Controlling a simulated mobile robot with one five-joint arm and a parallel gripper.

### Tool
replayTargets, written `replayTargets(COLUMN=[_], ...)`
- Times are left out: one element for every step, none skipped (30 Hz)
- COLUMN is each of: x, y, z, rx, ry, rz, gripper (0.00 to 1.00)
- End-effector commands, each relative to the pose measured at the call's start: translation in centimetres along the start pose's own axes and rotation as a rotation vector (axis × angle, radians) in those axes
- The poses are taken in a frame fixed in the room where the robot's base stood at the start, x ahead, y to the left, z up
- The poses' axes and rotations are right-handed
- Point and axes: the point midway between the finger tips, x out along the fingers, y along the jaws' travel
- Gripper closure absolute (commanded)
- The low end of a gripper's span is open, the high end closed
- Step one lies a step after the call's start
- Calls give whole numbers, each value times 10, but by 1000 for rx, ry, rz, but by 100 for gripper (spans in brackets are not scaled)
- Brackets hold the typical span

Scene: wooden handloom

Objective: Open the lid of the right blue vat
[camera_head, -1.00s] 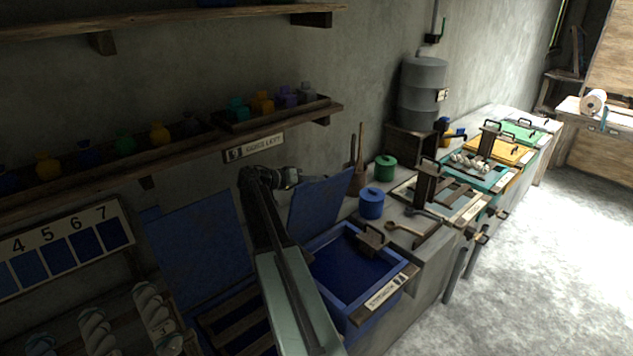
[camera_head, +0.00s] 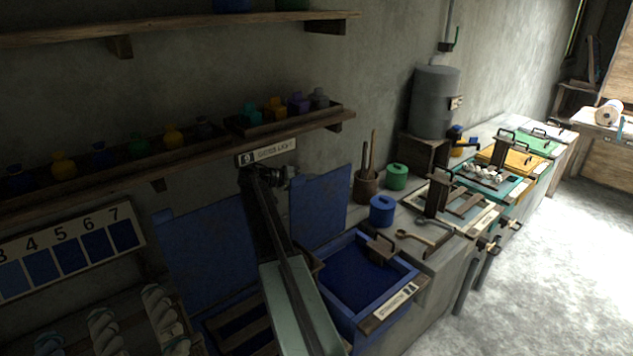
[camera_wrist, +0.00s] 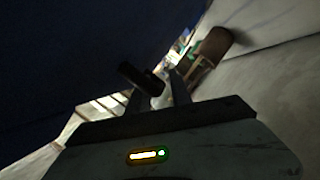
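The right blue vat (camera_head: 402,289) stands uncovered at the bottom centre, with dark blue liquid inside. Its blue lid (camera_head: 322,203) stands raised, nearly upright, at the vat's back edge against the wall. My gripper (camera_head: 272,176) is at the lid's left, near its top, under the shelf. In the wrist view, my gripper (camera_wrist: 159,92) has its two fingers apart, with a gap between them. A short dark bar (camera_wrist: 140,78), perhaps the lid's handle, crosses the left finger's tip. The dark blue lid surface (camera_wrist: 70,55) fills the wrist view's upper left.
A shelf with bottles and a sign (camera_head: 266,152) hangs just above my gripper. Another raised blue panel (camera_head: 205,255) stands left of my arm. A blue canister (camera_head: 382,210), a green canister (camera_head: 397,177) and a brown pot with sticks (camera_head: 366,187) stand right of the lid.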

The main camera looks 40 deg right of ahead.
Motion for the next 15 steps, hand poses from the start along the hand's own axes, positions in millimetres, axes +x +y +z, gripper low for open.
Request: replayTargets(x=[0,0,0,0,0,0,0,0,0,0,-2,-4,-7,-10,-16], y=[0,0,0,0,0,0,0,0,1,1,1,1,1,1,1], z=[0,0,0,0,0,0,0,0,0,0,0,-1,-1,-1,-2], rx=[0,0,0,0,0,0,0,0,0,0,0,0,0,0,0], ry=[0,0,0,0,0,0,0,0,0,1,1,1,1,2,2], rz=[0,1,1,1,1,1,1,1,1,1,1,1,1,0,0], gripper=[66,66,66,66,66,66,66,66,66,66,66,66,66,66,66])
